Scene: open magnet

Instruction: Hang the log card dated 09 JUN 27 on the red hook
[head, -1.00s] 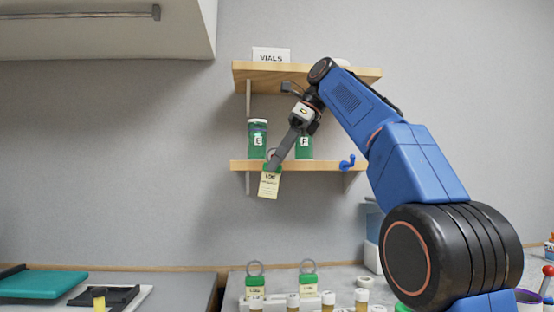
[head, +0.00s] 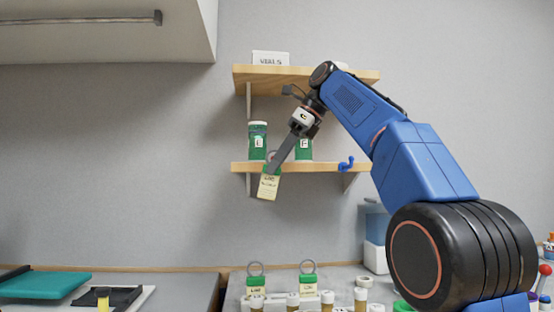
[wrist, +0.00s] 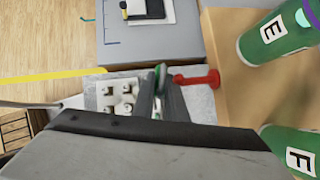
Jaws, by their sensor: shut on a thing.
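My gripper (head: 273,167) is shut on the green top of a pale log card (head: 268,188), at the front edge of the lower shelf. The card hangs below the fingers, slightly tilted; its date is too small to read. A grey ring shows above its green top. In the wrist view the green top (wrist: 160,72) sits edge-on between the fingertips. The red hook (wrist: 197,80) is just right of it, its end close to the fingers. I cannot tell whether the ring is around the hook. In the head view the red hook is hidden.
Green jars E (head: 257,140) and F (head: 304,148) stand on the lower shelf (head: 325,168), near my gripper. A blue hook (head: 346,163) is farther right on it. Two other ringed cards (head: 256,284) (head: 308,283) stand on the counter below, behind several vials.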

